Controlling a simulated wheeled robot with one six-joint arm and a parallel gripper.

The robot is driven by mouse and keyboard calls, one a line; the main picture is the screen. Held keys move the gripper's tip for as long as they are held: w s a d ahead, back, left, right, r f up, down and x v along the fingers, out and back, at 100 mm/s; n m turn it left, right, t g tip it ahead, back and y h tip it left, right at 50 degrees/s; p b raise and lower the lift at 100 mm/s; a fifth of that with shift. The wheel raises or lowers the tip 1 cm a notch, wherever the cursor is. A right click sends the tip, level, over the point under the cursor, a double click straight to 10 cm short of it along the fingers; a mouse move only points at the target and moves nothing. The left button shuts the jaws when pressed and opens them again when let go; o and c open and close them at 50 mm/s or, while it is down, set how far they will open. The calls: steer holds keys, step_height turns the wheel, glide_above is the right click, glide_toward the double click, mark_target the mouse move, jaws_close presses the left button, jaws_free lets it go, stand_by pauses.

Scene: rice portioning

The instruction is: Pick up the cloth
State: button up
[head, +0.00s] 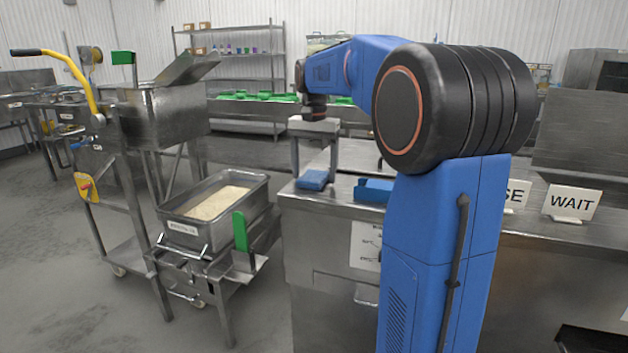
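A folded blue cloth (312,181) lies on the left end of the steel counter (345,220). My gripper (315,174) points down over the cloth, with its two grey fingers wide apart. The fingertips appear at about the cloth's left and right edges. I cannot tell whether they touch it. A second blue item (375,191), like a low box, sits to the right on the counter and is partly hidden by my blue arm.
A steel tub of rice (222,202) stands on a stand left of the counter, with a green handle (240,231) beside it. A WAIT sign (572,203) stands on the right of the counter. A hopper cart with a yellow lever (80,75) is at left. Grey floor is open at lower left.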

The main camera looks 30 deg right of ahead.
mark_target(314, 175)
steer(key=c, duration=1.1)
steer(key=shift+r, duration=0.1)
step_height(314, 175, up, 10)
steer(key=shift+f, duration=0.1)
steer(key=shift+o, duration=1.1)
steer(key=shift+c, duration=0.5)
